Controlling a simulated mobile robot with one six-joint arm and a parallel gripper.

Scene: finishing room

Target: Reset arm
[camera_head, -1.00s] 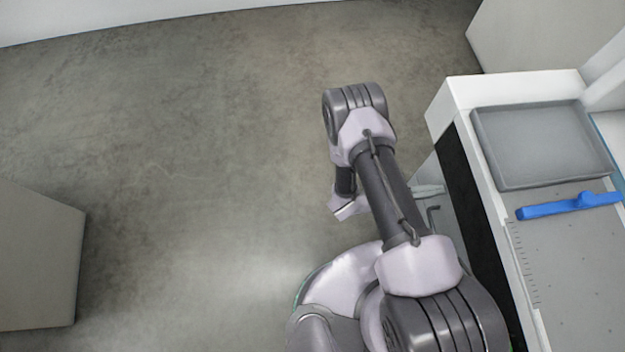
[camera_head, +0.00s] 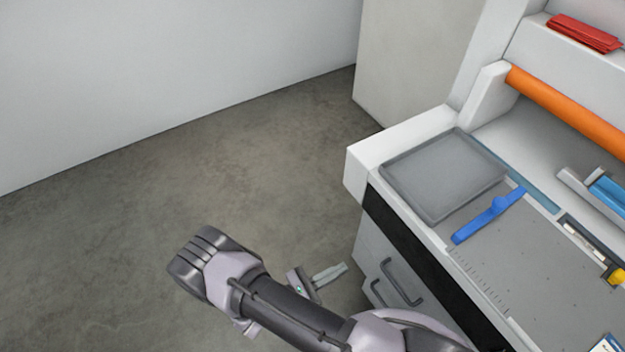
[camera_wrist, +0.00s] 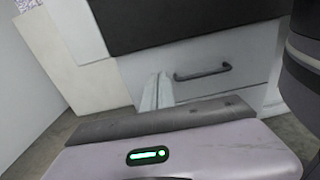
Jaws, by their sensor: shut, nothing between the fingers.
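My arm reaches across the bottom of the head view, over bare floor to the left of the workbench. My gripper (camera_head: 342,268) shows partly behind the arm, its pale fingers pointing toward the bench's drawer front. In the wrist view the two fingers (camera_wrist: 158,78) lie together, shut and empty, in front of a pale drawer with a dark handle (camera_wrist: 203,72). I see nothing in contact with the fingertips.
The workbench (camera_head: 357,170) on the right holds a grey tray (camera_head: 440,175), a blue tool (camera_head: 488,216) and an orange roll (camera_head: 570,112). Drawer handles (camera_head: 401,283) stick out of its front. A pale cabinet (camera_head: 415,55) stands behind. Floor (camera_head: 190,175) on the left is clear.

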